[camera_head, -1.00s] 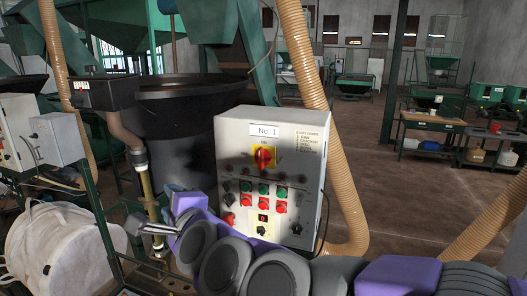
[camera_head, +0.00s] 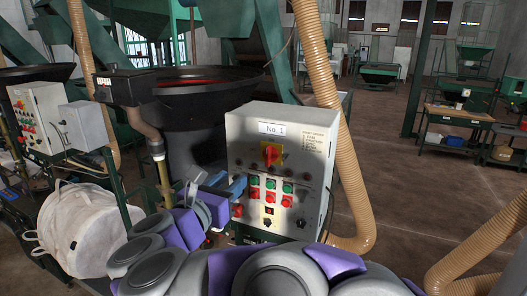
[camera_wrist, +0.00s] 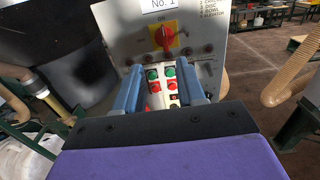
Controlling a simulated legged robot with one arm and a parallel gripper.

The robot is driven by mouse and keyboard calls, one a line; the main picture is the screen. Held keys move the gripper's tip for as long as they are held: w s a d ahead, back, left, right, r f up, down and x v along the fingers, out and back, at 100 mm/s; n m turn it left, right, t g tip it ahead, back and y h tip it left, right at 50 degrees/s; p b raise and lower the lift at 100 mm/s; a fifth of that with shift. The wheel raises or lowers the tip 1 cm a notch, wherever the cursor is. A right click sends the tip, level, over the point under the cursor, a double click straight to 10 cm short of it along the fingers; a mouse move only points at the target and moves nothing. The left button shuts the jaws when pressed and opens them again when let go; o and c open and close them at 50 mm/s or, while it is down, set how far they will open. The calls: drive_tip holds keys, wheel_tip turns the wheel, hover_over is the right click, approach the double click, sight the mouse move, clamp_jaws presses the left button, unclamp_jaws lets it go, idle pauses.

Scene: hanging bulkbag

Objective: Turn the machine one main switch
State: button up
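The machine one panel is a grey-white box (camera_head: 238,135) labelled "No. 1", standing right of centre in the head view. Its main switch (camera_head: 271,154) is a red rotary handle on a yellow plate near the top. In the wrist view the main switch (camera_wrist: 167,37) sits straight ahead beyond the fingers, its handle roughly upright and the word ON above it. My gripper (camera_wrist: 162,88) is open, with two blue fingers apart and nothing between them. It points at the panel from below the switch, not touching it. In the head view my gripper (camera_head: 228,185) shows at the panel's lower left.
Green and red buttons (camera_head: 271,190) and small black knobs fill the panel below the switch. A ribbed beige hose (camera_head: 350,180) runs close by on the right. A large black tub (camera_head: 195,120) stands behind left, and a white bulk bag (camera_head: 80,225) at left. Floor to the right is open.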

approach(266, 150)
drive_tip(key=p+x, duration=0.1)
drive_tip(key=x, duration=0.6)
drive_tip(key=shift+w+a, duration=0.1)
drive_tip(key=shift+w, duration=0.15)
drive_tip(key=shift+w+d, duration=0.5)
drive_tip(key=shift+c, duration=0.3)
drive_tip(key=shift+a, duration=0.2)
drive_tip(key=c, duration=0.4)
drive_tip(key=shift+d, duration=0.1)
clamp_jaws()
